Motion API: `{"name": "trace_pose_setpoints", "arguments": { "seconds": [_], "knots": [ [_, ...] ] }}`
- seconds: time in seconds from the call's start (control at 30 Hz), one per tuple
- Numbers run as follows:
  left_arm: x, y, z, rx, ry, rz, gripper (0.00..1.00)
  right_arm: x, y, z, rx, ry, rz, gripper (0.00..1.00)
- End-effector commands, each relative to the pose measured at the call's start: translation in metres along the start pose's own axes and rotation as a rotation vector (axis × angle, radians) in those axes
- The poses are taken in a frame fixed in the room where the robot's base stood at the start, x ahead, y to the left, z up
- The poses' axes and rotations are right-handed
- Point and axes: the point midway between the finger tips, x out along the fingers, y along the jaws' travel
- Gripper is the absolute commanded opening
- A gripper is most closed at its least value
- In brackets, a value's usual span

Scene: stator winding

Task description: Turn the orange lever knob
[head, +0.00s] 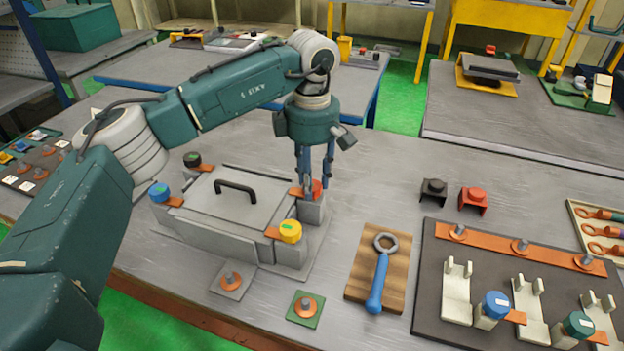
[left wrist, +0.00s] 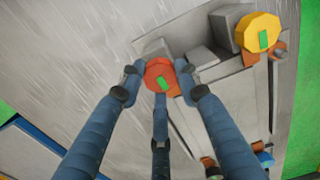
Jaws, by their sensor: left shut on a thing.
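A grey box-shaped unit (head: 232,209) with a black handle on its lid stands on the table. Knobs with orange levers sit at its corners: blue (head: 159,192), dark green (head: 192,159), yellow (head: 290,231) and red-orange (head: 316,186). My left gripper (head: 315,180) points down at the back right corner and is shut on the red-orange knob. In the left wrist view the fingers (left wrist: 160,82) close around this knob (left wrist: 159,72), which has a green mark on top. The fingers partly hide it in the head view. My right gripper is not in view.
A wrench (head: 380,275) lies on a wooden board to the right. Black (head: 433,191) and red (head: 473,200) clips lie behind it. A dark panel (head: 430,300) with terminals and knobs fills the right front. Two small plates with bolts lie before the unit.

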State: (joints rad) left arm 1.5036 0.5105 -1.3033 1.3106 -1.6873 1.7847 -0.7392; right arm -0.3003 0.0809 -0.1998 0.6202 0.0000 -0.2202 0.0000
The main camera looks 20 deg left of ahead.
Motion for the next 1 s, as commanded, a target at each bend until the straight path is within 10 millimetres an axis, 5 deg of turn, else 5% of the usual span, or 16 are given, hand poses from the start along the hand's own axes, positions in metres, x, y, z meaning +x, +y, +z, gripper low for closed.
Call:
{"name": "trace_pose_setpoints", "arguments": {
  "seconds": [0.2,0.23,0.33,0.67,1.0],
  "knots": [
    [-0.007,0.004,-0.001,-0.004,-0.004,0.017,0.06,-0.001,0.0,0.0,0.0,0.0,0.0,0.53],
    [-0.007,0.004,-0.001,-0.004,-0.004,0.017,0.36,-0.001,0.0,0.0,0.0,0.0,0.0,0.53],
    [-0.007,0.004,0.0,-0.004,-0.004,0.016,0.53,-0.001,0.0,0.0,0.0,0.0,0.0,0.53],
    [-0.006,0.002,0.0,-0.002,-0.002,0.008,0.53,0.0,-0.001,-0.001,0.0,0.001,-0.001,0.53],
    [-0.066,0.002,0.0,-0.003,-0.002,0.012,0.53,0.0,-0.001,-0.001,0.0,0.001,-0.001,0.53]
  ]
}}
